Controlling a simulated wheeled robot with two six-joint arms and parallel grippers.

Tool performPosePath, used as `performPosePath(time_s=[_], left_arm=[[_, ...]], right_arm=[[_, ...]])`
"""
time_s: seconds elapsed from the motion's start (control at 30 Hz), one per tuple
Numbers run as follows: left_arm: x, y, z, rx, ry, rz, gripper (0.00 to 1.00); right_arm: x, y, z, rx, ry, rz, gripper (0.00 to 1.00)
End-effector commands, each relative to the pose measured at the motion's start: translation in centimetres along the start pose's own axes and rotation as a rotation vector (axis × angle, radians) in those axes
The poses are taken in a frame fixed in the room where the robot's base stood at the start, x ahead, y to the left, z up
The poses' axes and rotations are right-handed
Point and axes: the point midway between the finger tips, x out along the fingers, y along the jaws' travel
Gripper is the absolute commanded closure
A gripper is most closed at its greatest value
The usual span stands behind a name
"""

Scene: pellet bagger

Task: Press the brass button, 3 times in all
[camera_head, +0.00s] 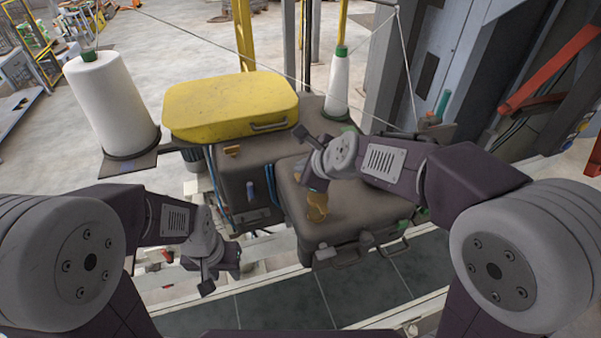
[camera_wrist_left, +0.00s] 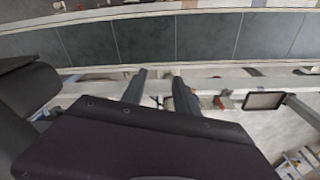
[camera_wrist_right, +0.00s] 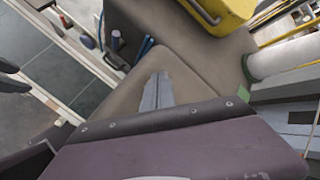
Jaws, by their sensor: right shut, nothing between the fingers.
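The brass button (camera_head: 317,208) looks like a small golden-brown piece on top of the brown machine housing (camera_head: 350,215) in the head view. My right gripper (camera_head: 316,187) is just above it, pointing down, with its fingers shut and empty. Whether the fingertips touch the button I cannot tell. In the right wrist view the shut fingers (camera_wrist_right: 157,92) lie over the housing top, and I cannot make out the button there. My left gripper (camera_head: 222,279) is open and empty, low at the left of the machine. Its parted fingers also show in the left wrist view (camera_wrist_left: 162,90).
A yellow cover (camera_head: 230,105) lies on the machine behind. A large white thread cone (camera_head: 112,105) stands at the left and a smaller one (camera_head: 337,85) at the back. A dark tiled conveyor (camera_head: 280,305) runs along the front. A thin thread crosses above the machine.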

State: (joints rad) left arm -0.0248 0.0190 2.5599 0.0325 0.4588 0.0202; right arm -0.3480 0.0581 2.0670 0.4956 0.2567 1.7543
Motion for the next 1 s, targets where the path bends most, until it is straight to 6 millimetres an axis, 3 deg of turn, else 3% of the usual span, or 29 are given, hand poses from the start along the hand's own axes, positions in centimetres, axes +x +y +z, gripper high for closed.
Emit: performPosePath(time_s=[0.17,0.63,0.9,1.0], left_arm=[[-0.6,0.0,-0.1,0.000,0.000,0.000,0.64],[-6.5,0.1,-0.7,0.000,0.000,0.000,0.64],[-6.5,0.1,-0.7,0.000,0.000,0.000,0.64],[-6.5,0.1,-0.7,0.000,0.000,0.000,0.89]], right_arm=[[-0.3,0.0,0.1,0.000,0.005,0.008,1.00],[-4.3,-3.1,3.0,0.001,0.000,-0.001,1.00],[-4.3,-3.1,3.1,0.002,-0.001,-0.002,1.00],[-4.3,-3.1,3.1,0.002,-0.001,-0.002,1.00]])
